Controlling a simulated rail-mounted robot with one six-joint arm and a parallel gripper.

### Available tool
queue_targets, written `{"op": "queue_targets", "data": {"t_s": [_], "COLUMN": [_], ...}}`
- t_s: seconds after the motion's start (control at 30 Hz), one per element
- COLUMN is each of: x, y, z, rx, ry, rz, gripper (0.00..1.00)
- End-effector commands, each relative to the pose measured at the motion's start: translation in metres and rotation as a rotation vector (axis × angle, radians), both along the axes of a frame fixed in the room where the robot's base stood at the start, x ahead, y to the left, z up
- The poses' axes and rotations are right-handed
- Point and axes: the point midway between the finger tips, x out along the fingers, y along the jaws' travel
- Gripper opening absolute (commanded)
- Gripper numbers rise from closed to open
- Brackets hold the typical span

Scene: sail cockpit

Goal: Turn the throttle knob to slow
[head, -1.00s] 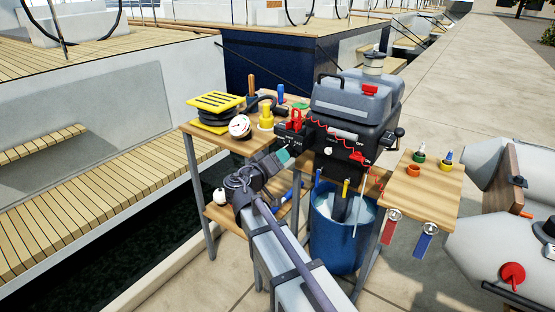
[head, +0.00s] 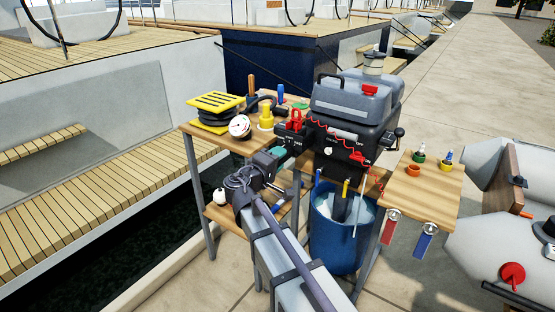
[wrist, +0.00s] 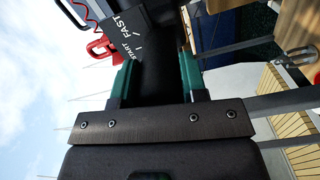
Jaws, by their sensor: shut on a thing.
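The black throttle knob (wrist: 157,82) is between the teal fingers of my gripper (wrist: 156,62) in the wrist view. My gripper is shut on it. White START and FAST lettering with tick marks shows on the black face (wrist: 133,25) just beyond the knob; no SLOW mark is readable. In the head view my gripper (head: 285,153) is at the left end of the black outboard motor (head: 352,138), and the knob is hidden by the gripper and too small to make out.
A yellow-black foot pump (head: 215,103) and a gauge (head: 239,126) stand on the wooden bench to the left. A blue bucket (head: 330,246) stands below the motor. A wooden side table (head: 432,192) is at right.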

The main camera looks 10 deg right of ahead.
Motion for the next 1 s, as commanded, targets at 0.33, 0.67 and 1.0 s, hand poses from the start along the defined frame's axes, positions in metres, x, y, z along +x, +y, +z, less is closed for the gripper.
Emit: {"op": "queue_targets", "data": {"t_s": [0.33, 0.67, 1.0], "x": [-0.0003, -0.0003, -0.0001], "y": [0.0, 0.0, 0.0], "z": [-0.0002, -0.0001, 0.0], "rx": [-0.027, -0.026, -0.025], "ry": [0.03, 0.029, 0.028], "rz": [0.0, 0.0, 0.0], "gripper": [0.16, 0.49, 0.65]}}
